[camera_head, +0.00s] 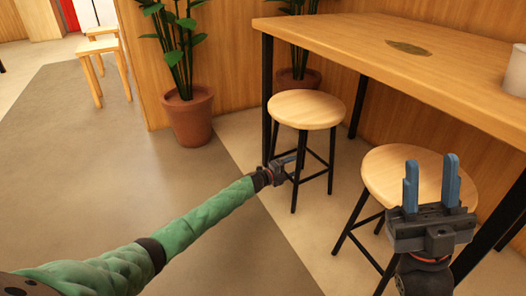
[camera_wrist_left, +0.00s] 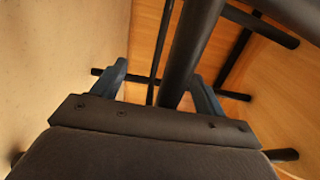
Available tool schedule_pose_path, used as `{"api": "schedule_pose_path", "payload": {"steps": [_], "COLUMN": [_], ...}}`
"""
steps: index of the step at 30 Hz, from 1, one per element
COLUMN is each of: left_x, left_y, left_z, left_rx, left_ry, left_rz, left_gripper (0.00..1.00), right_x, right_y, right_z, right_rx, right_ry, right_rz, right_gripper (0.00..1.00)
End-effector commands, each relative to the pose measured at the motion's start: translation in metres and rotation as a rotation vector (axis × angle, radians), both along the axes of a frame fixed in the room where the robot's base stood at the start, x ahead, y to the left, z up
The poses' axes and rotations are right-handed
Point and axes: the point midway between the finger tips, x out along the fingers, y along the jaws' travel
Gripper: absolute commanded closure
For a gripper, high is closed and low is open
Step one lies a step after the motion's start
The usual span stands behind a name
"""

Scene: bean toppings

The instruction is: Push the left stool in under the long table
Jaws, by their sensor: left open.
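The left stool (camera_head: 305,108) has a round light wood seat and black legs and stands upright at the long table's (camera_head: 375,48) left end, close to a black table leg. My left gripper (camera_head: 287,168) is low beside the stool's near legs, below the seat. In the left wrist view its blue fingers (camera_wrist_left: 160,85) are open, with a thick black bar (camera_wrist_left: 192,45) showing between them; whether they touch it I cannot tell. My right gripper (camera_head: 431,175) is open and empty, its blue fingers upright in front of the right stool (camera_head: 385,170).
A potted plant (camera_head: 188,115) stands left of the left stool by the wood panel, and another pot (camera_head: 298,79) stands behind it. A white cup (camera_head: 516,72) is on the table's right. Floor (camera_head: 90,160) on the left is clear.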

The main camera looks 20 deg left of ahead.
Motion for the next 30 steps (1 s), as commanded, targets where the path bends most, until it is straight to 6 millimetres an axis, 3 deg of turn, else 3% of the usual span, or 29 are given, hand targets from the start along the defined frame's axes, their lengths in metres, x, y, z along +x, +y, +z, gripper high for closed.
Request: {"api": "schedule_pose_path", "payload": {"steps": [17, 30], "left_x": [0.027, 0.001], "left_y": [-0.021, -0.001], "left_z": [0.0, 0.002], "left_rx": [-0.001, 0.0], "left_ry": [-0.001, 0.001], "left_rz": [-0.001, 0.0], "left_gripper": [0.27, 0.27], "right_x": [0.0, 0.0], "right_y": [0.0, 0.0], "right_z": [-0.01, 0.011], "right_rx": [0.0, 0.0], "right_ry": [0.0, 0.0], "right_rz": [0.0, 0.0], "right_gripper": [0.64, 0.64]}}
